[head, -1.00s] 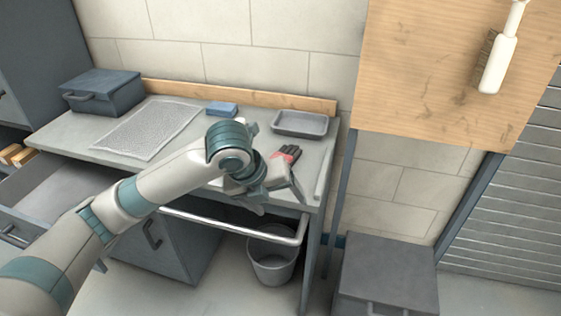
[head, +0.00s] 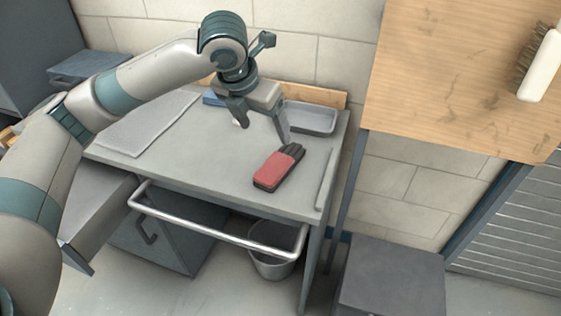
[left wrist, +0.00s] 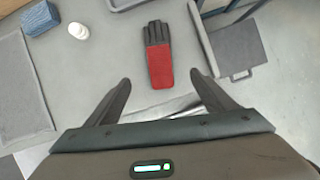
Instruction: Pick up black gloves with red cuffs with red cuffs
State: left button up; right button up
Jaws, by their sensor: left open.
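The black gloves with red cuffs (head: 279,168) lie flat on the grey workbench, near its right end. The red cuff part faces the front edge and the black fingers point to the back. In the left wrist view the gloves (left wrist: 158,60) lie ahead of the open fingers, in line with the gap between them. My left gripper (head: 264,130) is open and empty, raised above the bench, its fingers pointing down. In the head view one fingertip shows close to the black fingers of the gloves. My right gripper is not in view.
A grey tray (head: 312,120) sits at the back right of the bench (head: 215,172). A blue sponge (left wrist: 49,18) and a small white object (left wrist: 78,31) lie left of the gloves. A metal rail (head: 205,228) runs along the front, with a bucket (head: 270,262) below.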

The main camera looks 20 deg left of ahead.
pick_arm(q)
jog(key=shift+f, duration=0.1)
jog(key=p, duration=0.2)
send_over(279, 162)
jog(key=s, duration=0.3)
jog(key=f, duration=1)
jog(key=shift+w+a, duration=0.25)
jog(key=shift+a, duration=0.05)
jog(key=shift+w+f, duration=0.3)
jog(key=shift+f, duration=0.3)
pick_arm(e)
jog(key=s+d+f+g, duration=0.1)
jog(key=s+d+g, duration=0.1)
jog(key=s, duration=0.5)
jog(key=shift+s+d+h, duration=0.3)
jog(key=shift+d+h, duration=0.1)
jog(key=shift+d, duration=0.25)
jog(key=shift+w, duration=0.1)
